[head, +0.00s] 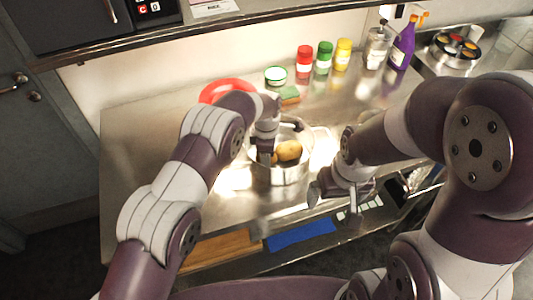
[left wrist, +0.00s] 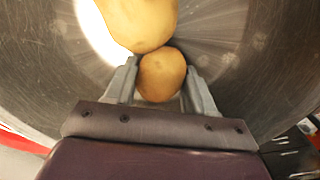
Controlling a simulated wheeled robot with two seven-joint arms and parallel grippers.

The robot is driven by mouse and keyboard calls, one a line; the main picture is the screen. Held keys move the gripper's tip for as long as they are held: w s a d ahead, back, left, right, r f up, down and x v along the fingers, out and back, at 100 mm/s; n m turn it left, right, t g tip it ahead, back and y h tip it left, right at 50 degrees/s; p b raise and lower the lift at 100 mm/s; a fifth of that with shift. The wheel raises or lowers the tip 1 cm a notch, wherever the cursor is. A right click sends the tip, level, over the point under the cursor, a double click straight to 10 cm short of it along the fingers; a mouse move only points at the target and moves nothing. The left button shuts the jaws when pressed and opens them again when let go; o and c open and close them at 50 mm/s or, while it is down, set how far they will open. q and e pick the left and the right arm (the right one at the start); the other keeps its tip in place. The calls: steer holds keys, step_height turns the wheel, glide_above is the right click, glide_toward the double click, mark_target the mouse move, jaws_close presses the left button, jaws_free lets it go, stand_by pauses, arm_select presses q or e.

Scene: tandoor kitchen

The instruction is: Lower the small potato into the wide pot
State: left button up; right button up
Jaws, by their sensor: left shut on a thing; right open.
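The wide pot (head: 283,171) is a metal pot standing on the steel counter. My left gripper (head: 266,157) reaches down inside its rim. In the left wrist view my left gripper (left wrist: 161,88) is shut on the small potato (left wrist: 162,76), a round tan one between the two fingers. A larger potato (left wrist: 140,20) lies in the pot, close to or touching the small one; it also shows in the head view (head: 289,150). Whether the small potato touches the pot's floor I cannot tell. My right gripper (head: 334,207) is open and empty near the counter's front edge, right of the pot.
A red ring-shaped plate (head: 228,88), a green-rimmed bowl (head: 276,75) and a green sponge (head: 289,95) lie behind the pot. Red (head: 304,60), green (head: 324,57) and yellow (head: 342,54) jars and a purple bottle (head: 403,45) stand at the back. The counter's left side is clear.

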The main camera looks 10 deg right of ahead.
arm_select(q)
steer(key=o, duration=1.1)
steer(key=shift+o, duration=0.2)
steer(key=shift+r, duration=0.25)
step_height(320, 180, up, 5)
steer(key=shift+f+p, duration=0.2)
steer(key=shift+p, duration=0.4)
step_height(320, 180, up, 8)
steer(key=p, duration=0.6)
steer(key=shift+f+p, duration=0.2)
steer(key=shift+p, duration=0.15)
